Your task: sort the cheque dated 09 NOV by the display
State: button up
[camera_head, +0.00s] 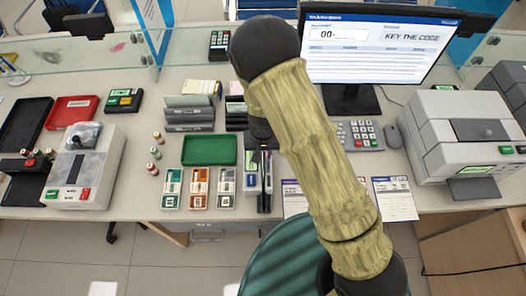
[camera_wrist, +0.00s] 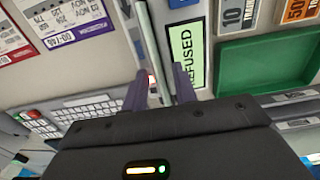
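The display (camera_head: 375,48) shows "00-" and "KEY THE CODE" above small lines of text. My gripper (camera_head: 263,168) points down over the counter front. In the wrist view its two fingers (camera_wrist: 160,88) stand apart, with a thin pale upright strip (camera_wrist: 150,45) between them; I cannot tell whether they touch it. A printed slip with a purple band (camera_wrist: 72,22) lies left of the fingers, and one with a red band (camera_wrist: 12,48) further left. The slips' dates are not clearly legible.
A keypad (camera_head: 360,134) and mouse (camera_head: 393,136) lie below the display. A grey machine (camera_head: 450,140) stands right. A green tray (camera_head: 209,140), banknote bundles (camera_head: 198,188) and stamps (camera_head: 155,153) lie left. Another sheet (camera_head: 395,203) lies at the front edge. My arm hides the middle.

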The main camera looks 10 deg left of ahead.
jog(key=shift+c, duration=0.2)
grip_shut()
notch_tip(320, 180, up, 12)
jog(key=p, duration=0.9)
jog(key=shift+f+p, duration=0.25)
jog(key=shift+p, duration=0.1)
dwell(1.5)
